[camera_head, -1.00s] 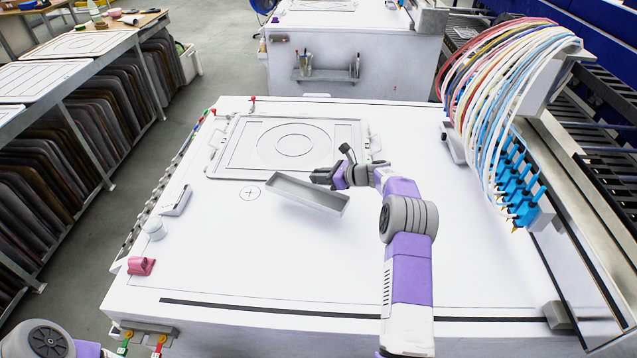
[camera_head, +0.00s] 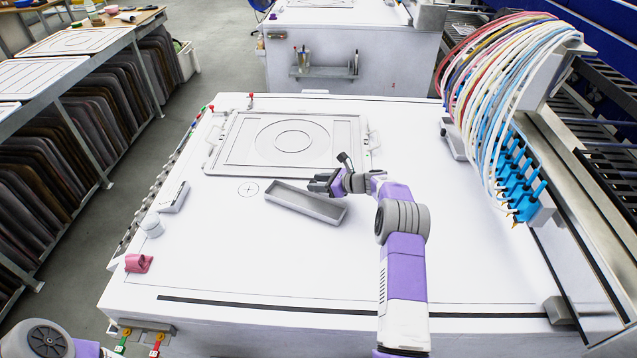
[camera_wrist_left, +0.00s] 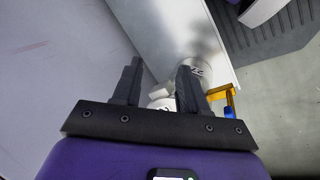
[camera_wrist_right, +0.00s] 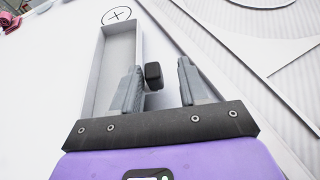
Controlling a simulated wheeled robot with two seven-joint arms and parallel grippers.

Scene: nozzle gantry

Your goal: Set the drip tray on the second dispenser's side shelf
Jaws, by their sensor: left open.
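The drip tray (camera_head: 304,204), a long shallow grey trough, appears to lie on the near white table, close to a cross-in-circle mark. My right gripper (camera_head: 320,184) is at its back right edge. In the right wrist view the tray (camera_wrist_right: 100,80) lies beyond the left finger. The right fingers (camera_wrist_right: 158,85) are wide apart, with a small black block (camera_wrist_right: 153,76) between them, nearer the left finger. My left gripper (camera_wrist_left: 155,88) is open and empty beside a white panel. The side shelf (camera_head: 323,72) is on the front of the far white dispenser.
The shelf holds a cup of tools (camera_head: 303,58) and a bottle-like item at its right end. A framed plate (camera_head: 290,143) lies behind the tray. Blue nozzles with hoses (camera_head: 518,185) hang at the right. A pink object (camera_head: 138,263) sits front left. The front middle is clear.

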